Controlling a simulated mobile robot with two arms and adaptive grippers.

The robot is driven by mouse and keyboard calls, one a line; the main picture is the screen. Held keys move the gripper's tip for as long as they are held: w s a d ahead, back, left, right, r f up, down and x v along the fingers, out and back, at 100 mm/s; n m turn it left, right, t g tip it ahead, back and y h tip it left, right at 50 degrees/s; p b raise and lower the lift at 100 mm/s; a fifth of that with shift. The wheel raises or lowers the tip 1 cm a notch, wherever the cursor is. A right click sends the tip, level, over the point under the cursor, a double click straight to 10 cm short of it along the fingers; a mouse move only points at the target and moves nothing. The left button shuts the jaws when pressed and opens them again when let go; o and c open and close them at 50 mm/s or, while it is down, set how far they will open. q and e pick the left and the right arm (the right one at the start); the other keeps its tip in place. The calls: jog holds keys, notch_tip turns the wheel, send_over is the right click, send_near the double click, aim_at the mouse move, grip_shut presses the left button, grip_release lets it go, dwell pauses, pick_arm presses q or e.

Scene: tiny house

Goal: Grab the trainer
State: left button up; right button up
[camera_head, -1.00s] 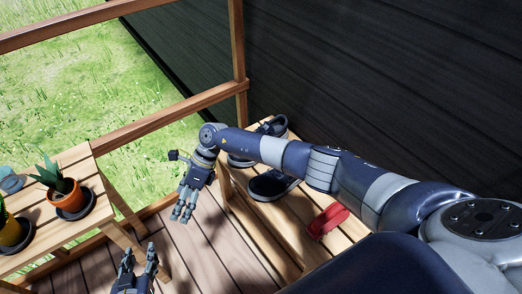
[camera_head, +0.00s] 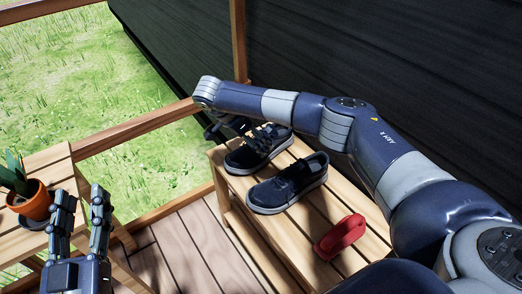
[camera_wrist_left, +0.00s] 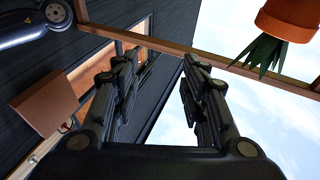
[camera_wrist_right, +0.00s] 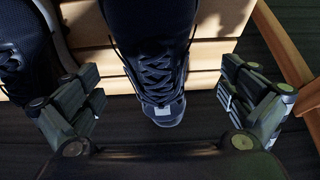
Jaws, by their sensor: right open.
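Two dark trainers with pale soles rest on a slatted wooden bench. The far trainer (camera_head: 258,147) has its laces up, and the near trainer (camera_head: 287,184) lies beside it. My right gripper (camera_wrist_right: 162,85) is open, with its fingers on either side of a laced trainer (camera_wrist_right: 155,60) and apart from it. Another dark trainer (camera_wrist_right: 22,50) shows at the left of that view. In the head view, my right gripper is partly hidden beyond the far trainer. My left gripper (camera_head: 82,200) is open and empty at the lower left, with fingers pointing up.
A red object (camera_head: 341,236) lies on the bench (camera_head: 235,195) nearer me. A potted plant (camera_head: 33,203) stands on a wooden table (camera_head: 48,160) at the left. A dark wall (camera_head: 400,70) runs behind the bench, and a wooden railing (camera_head: 135,128) borders the grass.

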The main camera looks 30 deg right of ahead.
aim_at(262, 145)
jog(key=b+x, duration=0.2)
jog(key=x, duration=0.3)
jog(key=shift+s, duration=0.2)
jog(key=shift+d+f, duration=0.2)
pick_arm(q)
jog(key=s+r+t+h, duration=0.2)
jog(key=s+r+t, duration=0.2)
jog(key=r, duration=0.4)
jog(key=shift+s+r+t, duration=0.2)
jog(key=shift+s+t, duration=0.15)
jog(key=shift+t, duration=0.35)
pick_arm(e)
jog(key=c, duration=1.4)
